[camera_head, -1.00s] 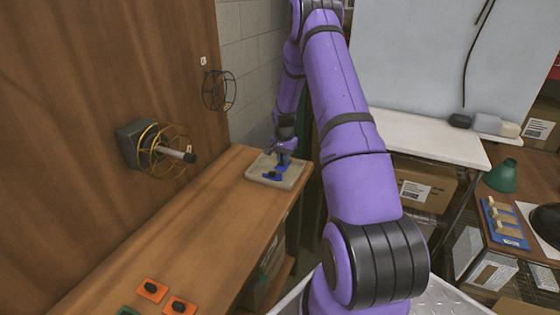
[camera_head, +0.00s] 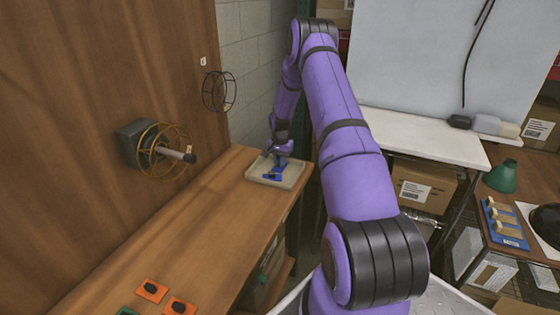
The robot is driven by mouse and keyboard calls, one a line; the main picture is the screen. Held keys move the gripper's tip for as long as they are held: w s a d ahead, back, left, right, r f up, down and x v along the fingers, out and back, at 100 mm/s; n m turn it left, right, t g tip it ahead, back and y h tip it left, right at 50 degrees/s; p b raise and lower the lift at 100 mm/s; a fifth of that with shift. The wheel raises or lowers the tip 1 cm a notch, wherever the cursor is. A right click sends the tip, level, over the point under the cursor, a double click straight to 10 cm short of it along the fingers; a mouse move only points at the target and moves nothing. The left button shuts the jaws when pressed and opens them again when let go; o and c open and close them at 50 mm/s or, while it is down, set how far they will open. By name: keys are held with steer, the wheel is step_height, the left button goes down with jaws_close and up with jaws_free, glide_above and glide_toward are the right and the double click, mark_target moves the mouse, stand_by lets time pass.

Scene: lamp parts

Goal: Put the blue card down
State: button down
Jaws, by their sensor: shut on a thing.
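My gripper (camera_head: 279,158) points down over a shallow beige tray (camera_head: 291,181) at the far end of the wooden bench. It is shut on a small blue card (camera_head: 279,166), which stands out below the fingers. Another blue piece with a dark part (camera_head: 270,177) lies in the tray just below and left of it. The two blue shapes overlap in this view, and I cannot tell whether the held card touches the tray.
Orange cards (camera_head: 152,290) with dark parts and a green one (camera_head: 128,311) lie at the bench's near end. The bench (camera_head: 190,220) between is clear.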

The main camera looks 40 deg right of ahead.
steer(key=shift+f, duration=0.15)
steer(key=c, duration=1.1)
jaws_free()
